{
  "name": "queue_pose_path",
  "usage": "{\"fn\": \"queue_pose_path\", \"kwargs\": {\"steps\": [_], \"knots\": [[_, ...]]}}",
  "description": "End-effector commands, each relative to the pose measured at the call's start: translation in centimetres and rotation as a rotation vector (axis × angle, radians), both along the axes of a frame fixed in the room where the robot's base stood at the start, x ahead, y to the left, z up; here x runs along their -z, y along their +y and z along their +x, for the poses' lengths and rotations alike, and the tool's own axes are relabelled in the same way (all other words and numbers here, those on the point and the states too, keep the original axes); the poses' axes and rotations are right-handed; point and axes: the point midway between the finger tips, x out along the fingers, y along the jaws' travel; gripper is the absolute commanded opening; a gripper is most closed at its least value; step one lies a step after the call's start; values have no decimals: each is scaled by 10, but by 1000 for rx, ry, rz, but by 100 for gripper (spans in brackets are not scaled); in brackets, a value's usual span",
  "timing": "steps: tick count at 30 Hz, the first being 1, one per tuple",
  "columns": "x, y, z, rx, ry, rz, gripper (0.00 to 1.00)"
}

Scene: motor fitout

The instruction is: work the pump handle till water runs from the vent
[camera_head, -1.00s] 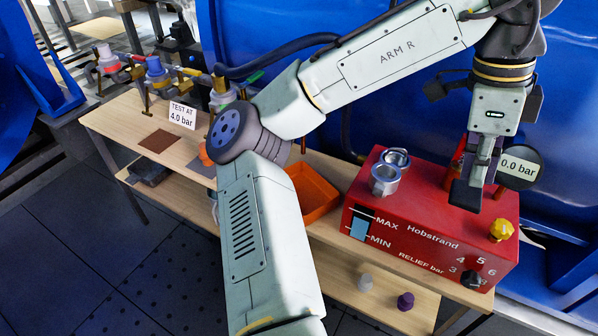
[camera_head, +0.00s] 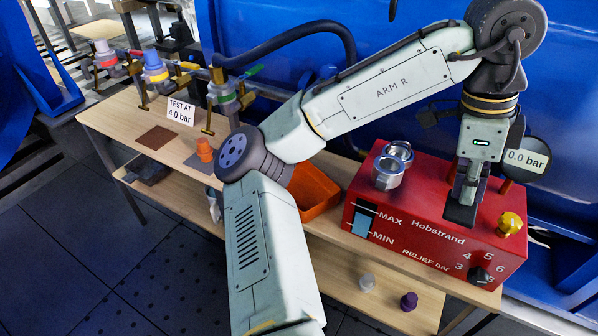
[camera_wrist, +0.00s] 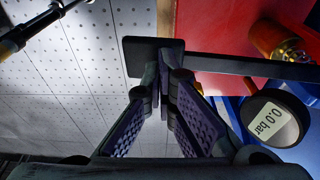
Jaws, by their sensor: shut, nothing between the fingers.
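The red pump box (camera_head: 400,225), marked Hobstrand, stands on the bench at right. Its gauge (camera_head: 527,160) reads 0.0 bar, also in the wrist view (camera_wrist: 268,122). The pump handle is a dark bar with a flat black end (camera_wrist: 150,57); that end also shows low over the box front (camera_head: 460,214). My gripper (camera_head: 466,190) is shut and empty, its fingertips (camera_wrist: 163,75) close above or against the handle end. I cannot tell whether they touch. No running water shows, and I cannot pick out the vent for certain.
A yellow knob (camera_head: 510,223) and a black relief dial (camera_head: 480,275) are on the box's right side. Metal fittings (camera_head: 388,170) stand on its top left. An orange tray (camera_head: 318,190) and several valves with coloured caps (camera_head: 155,68) are to the left.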

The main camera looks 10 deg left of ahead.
Motion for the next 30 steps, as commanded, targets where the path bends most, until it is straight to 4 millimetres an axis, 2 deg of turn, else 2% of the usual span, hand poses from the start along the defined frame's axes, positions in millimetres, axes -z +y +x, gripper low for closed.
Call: {"fn": "queue_pose_path", "kwargs": {"steps": [2,7,24,30], "knots": [[12,0,1,1,1,0,0],[4,0,1,0,0,0,0],[-68,2,-7,0,0,1,0],[-70,2,-8,0,0,0,0]]}}
